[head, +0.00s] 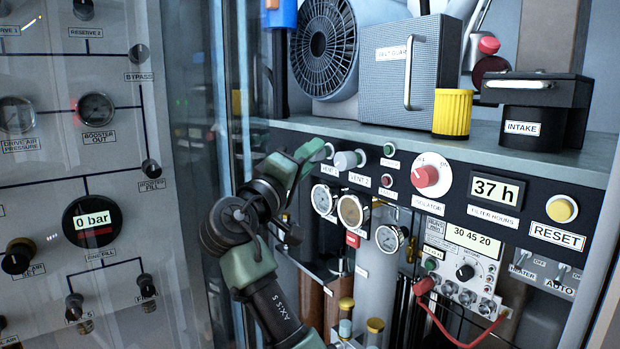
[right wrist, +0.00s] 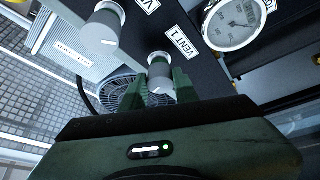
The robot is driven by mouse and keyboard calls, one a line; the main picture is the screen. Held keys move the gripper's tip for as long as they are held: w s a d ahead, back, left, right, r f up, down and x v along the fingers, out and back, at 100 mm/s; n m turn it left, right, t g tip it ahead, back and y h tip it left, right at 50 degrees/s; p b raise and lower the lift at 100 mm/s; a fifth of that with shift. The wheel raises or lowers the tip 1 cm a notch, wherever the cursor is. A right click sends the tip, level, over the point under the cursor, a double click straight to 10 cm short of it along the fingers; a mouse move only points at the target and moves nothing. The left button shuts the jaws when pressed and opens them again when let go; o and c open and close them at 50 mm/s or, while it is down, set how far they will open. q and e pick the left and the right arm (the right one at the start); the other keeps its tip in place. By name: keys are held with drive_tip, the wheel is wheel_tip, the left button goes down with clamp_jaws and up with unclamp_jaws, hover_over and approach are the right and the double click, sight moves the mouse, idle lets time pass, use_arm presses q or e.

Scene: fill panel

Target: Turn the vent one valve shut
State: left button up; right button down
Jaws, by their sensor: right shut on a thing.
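The vent one valve is a small grey knob (right wrist: 160,66) under the VENT 1 label in the right wrist view. In the head view it is mostly hidden by my right gripper (head: 316,152), at the panel's left end. The green fingers of my right gripper (right wrist: 160,84) stand on both sides of the knob and are shut on it. A pale mark shows on the knob's face; its exact setting is hard to read. My left gripper is not in view.
The similar vent 2 knob (head: 347,160) sits close to the right of vent one. Round gauges (head: 325,199) are just below. A shelf above holds a fan (head: 327,45) and a yellow cap (head: 452,112). A glass-fronted gauge panel (head: 95,160) stands left.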

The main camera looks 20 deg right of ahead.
drive_tip(key=shift+w+f+m+h+b, duration=0.1)
drive_tip(key=shift+f+m+h+b, duration=0.3)
drive_tip(key=shift+m+b, duration=0.5)
drive_tip(key=c, duration=1.2)
unclamp_jaws()
drive_tip(key=shift+r, duration=0.1)
drive_tip(key=shift+o, duration=0.6)
drive_tip(key=shift+r, duration=0.1)
